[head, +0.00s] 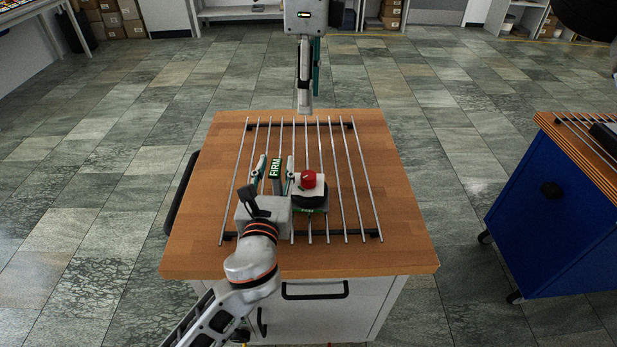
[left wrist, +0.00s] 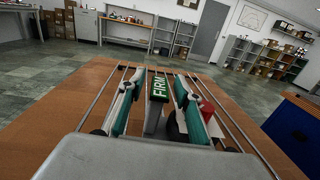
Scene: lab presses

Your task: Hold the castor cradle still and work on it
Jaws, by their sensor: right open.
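The castor cradle (head: 309,192), as I take it, is a small pale and black block with a red knob (head: 308,180) on top. It sits on a rack of metal rods on the wooden bench. A grey upright with a green FIRM label (head: 276,168) stands just left of it; it also shows in the left wrist view (left wrist: 158,88). My left gripper (head: 276,164) is open, with one finger on each side of this upright and visible gaps. Its body hides part of the cradle. My right gripper (head: 305,108) is open and empty, pointing down above the bench's far edge.
The wooden bench top (head: 405,235) is clear around the rod rack (head: 363,190). A blue cabinet (head: 550,225) on wheels stands to the right, with tiled floor between. Shelves with boxes (head: 115,18) line the back wall.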

